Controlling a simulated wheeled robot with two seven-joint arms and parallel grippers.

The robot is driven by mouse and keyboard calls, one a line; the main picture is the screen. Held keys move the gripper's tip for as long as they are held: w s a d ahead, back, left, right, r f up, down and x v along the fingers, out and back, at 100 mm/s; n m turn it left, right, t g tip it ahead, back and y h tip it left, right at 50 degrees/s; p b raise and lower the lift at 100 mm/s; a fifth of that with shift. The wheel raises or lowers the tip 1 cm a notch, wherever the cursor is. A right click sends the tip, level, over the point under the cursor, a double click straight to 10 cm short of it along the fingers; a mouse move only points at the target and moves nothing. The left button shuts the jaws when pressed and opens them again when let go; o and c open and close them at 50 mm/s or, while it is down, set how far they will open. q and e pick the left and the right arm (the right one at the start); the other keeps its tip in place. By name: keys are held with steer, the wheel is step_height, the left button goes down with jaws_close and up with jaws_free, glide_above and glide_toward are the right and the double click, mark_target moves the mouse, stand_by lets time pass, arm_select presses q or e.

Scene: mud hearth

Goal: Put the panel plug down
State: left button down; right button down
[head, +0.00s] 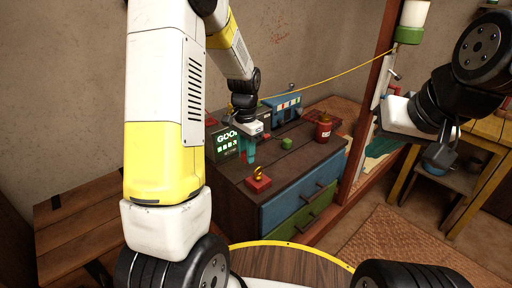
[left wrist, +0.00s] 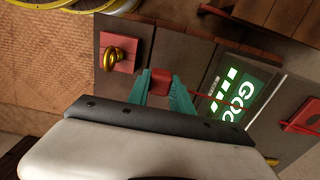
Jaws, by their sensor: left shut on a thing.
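My left gripper (head: 247,158) points down over the dark chest top, with teal fingers. In the left wrist view its fingers (left wrist: 166,88) are shut on a small red block (left wrist: 160,80), which I take to be the panel plug. A thin red lead runs from near it toward the right. The plug is hard to make out in the head view. Whether it touches the chest top is unclear.
A red block with a gold ring (head: 258,182) sits on the chest (head: 228,172) near its front. A lit green display (head: 227,144), a green cube (head: 287,143) and a red canister (head: 323,130) also stand there. A yellow cable (head: 330,79) crosses behind.

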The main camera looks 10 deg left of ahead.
mark_target(248, 167)
arm_select(q)
steer(key=shift+w+a+f, duration=0.1)
steer(key=shift+w+a, duration=0.05)
steer(key=shift+w, duration=1.05)
steer(key=shift+w+f, duration=0.2)
steer(key=shift+w, duration=0.05)
steer(key=shift+f, duration=1.55)
steer(key=shift+f, duration=0.2)
steer(key=shift+f, duration=0.45)
steer(key=c, duration=1.1)
jaws_free()
steer(key=shift+c, duration=0.2)
